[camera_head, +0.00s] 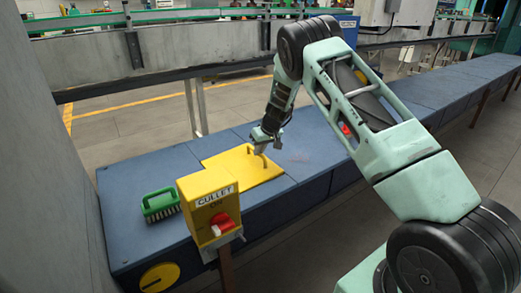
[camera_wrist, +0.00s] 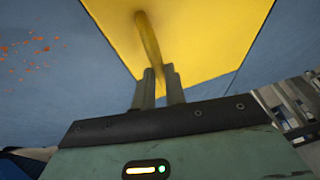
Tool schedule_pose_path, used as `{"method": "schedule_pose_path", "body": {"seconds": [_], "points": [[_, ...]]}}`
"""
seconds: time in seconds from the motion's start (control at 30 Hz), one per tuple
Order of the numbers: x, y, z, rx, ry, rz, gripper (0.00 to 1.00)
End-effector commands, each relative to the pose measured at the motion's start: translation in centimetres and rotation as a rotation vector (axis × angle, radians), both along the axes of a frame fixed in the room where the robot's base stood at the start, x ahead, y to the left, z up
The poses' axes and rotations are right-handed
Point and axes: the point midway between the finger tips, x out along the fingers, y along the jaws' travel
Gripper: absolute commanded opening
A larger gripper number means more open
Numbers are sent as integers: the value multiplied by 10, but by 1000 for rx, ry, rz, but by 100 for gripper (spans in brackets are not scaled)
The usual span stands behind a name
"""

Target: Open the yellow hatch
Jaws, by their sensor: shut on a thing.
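The yellow hatch (camera_head: 238,169) is a flat plate on top of the long blue bench, and it looks closed and level with the bench top. A raised yellow handle (camera_wrist: 148,40) stands on it. My gripper (camera_head: 262,147) reaches down to the hatch from the right. In the wrist view my gripper (camera_wrist: 160,88) has its two fingers on either side of the near end of the handle, shut on it. The hatch (camera_wrist: 205,35) fills the upper middle of that view. The exact contact is partly hidden by the fingers.
A yellow box labelled CULLET (camera_head: 210,200) with a red switch stands at the bench's front edge. A green brush (camera_head: 160,204) lies left of the hatch on the blue bench (camera_head: 135,240). A grey conveyor wall (camera_head: 160,65) runs behind. A red object (camera_head: 345,129) is partly hidden by my arm.

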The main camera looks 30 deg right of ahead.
Motion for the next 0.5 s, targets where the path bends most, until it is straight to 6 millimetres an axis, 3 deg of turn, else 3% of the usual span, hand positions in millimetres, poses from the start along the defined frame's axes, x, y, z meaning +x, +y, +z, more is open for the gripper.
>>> {"method": "schedule_pose_path", "body": {"seconds": [0.03,0.2,0.5], "points": [[0,5,13,-23,-2,4,0],[0,17,39,-144,-7,8,0],[-1,51,80,-405,-16,14,0]]}}
